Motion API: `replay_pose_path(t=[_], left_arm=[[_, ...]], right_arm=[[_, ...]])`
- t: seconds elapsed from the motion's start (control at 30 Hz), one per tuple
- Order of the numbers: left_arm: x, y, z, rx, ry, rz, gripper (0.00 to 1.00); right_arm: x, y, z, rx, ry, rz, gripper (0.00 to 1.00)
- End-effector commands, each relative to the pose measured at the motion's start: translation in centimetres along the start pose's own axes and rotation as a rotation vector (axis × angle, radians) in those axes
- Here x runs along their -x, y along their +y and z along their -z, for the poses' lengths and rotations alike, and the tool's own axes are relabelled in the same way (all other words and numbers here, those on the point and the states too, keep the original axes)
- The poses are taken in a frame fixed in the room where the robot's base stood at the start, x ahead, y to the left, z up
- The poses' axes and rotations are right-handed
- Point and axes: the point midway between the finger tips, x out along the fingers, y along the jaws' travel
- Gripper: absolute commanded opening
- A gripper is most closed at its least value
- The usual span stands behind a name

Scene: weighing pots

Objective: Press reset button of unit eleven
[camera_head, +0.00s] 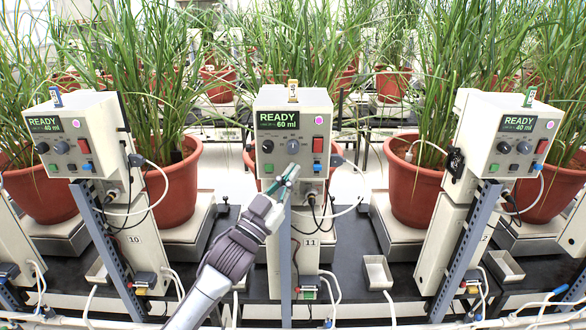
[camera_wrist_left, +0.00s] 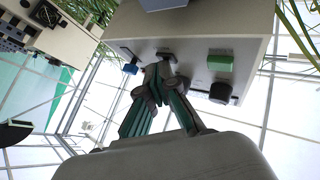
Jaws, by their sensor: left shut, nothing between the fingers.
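Unit eleven is the middle cream control box (camera_head: 262,105), with its display reading READY 60 ml and the number 11 on the post below. Its panel carries a red switch (camera_head: 318,145), knobs, a green button (camera_head: 268,168) at lower left and a blue button (camera_head: 318,168) at lower right. My left gripper (camera_head: 291,172) is shut and empty, in front of the lower middle of the panel. In the wrist view its fingertips (camera_wrist_left: 160,70) are close to the panel between the blue button (camera_wrist_left: 130,68) and the green button (camera_wrist_left: 220,60). Contact cannot be told; the fingers hide what lies behind them.
Unit ten's box (camera_head: 78,130) stands at the left and another READY box (camera_head: 510,135) at the right. Potted plants stand between them, including a red-brown pot (camera_head: 415,195). Cables hang beside unit eleven's post. The space before the panel is free of other objects.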

Motion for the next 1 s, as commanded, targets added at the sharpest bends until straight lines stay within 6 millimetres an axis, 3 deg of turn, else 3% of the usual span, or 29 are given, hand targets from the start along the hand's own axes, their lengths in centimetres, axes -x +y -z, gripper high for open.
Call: replay_pose_path(t=[0.67,1.0], left_arm=[[1.1,0.8,0.8,0.000,-0.001,0.000,0.00],[3.2,2.3,2.5,0.000,-0.002,0.001,0.00]], right_arm=[[1.1,0.0,0.1,0.000,0.000,0.000,0.40],[3.0,0.1,0.3,0.000,0.000,0.000,0.40]])
